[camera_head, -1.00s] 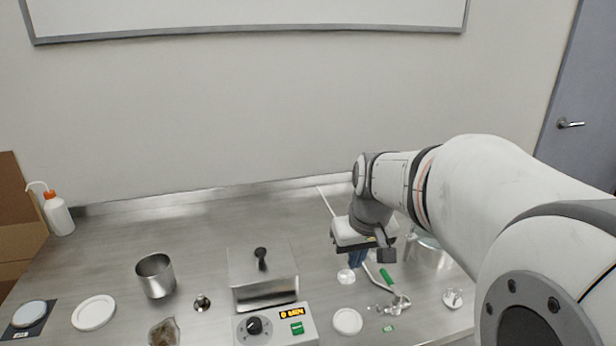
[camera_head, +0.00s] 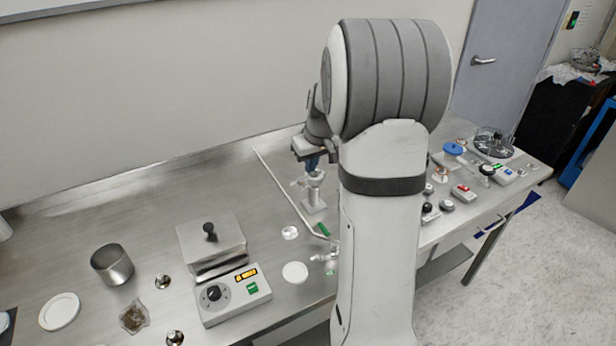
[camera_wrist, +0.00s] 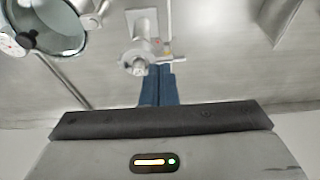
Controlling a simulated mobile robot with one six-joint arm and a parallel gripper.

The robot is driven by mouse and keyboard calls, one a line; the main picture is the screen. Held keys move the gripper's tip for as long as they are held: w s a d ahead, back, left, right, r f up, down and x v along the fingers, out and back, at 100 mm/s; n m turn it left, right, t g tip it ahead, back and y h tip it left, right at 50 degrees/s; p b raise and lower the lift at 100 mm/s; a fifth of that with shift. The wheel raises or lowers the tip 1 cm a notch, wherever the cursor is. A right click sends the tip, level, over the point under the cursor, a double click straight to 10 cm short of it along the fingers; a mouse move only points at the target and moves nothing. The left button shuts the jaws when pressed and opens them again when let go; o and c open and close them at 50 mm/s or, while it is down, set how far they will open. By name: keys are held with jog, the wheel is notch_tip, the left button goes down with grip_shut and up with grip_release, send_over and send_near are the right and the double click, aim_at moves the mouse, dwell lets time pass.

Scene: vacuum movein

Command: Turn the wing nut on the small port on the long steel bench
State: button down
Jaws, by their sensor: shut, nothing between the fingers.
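The small port (camera_head: 314,193) is a grey metal fitting on a square base on the long steel bench (camera_head: 150,190). In the wrist view the port (camera_wrist: 143,50) lies just beyond my fingertips, with its base plate toward the top. A rounded end faces me and a thin side stem points right. I cannot clearly make out the wing nut. My gripper (camera_head: 312,164) has blue fingers and is shut and empty, just above the port in the head view. In the wrist view its fingertips (camera_wrist: 160,70) are close to the port's lower right; contact cannot be told.
A glass vessel (camera_wrist: 48,25) stands left of the port in the wrist view. A long thin rod (camera_head: 283,192) lies left of the port. A lidded metal box (camera_head: 212,245), controller (camera_head: 233,294) and steel cup (camera_head: 112,264) stand at left. My arm hides the bench's middle.

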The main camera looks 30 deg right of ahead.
aim_at(308, 186)
jog(key=shift+s+p+x, duration=0.15)
jog(key=shift+s+x, duration=0.05)
jog(key=shift+x, duration=0.65)
jog(key=shift+s+p+x, duration=0.1)
jog(key=shift+s+x, duration=0.1)
jog(key=shift+x, duration=0.65)
jog(key=shift+s+p+x, duration=0.15)
jog(key=shift+s+x, duration=0.05)
jog(key=shift+x, duration=0.65)
jog(key=shift+a+f, duration=0.1)
jog(key=shift+f, duration=0.05)
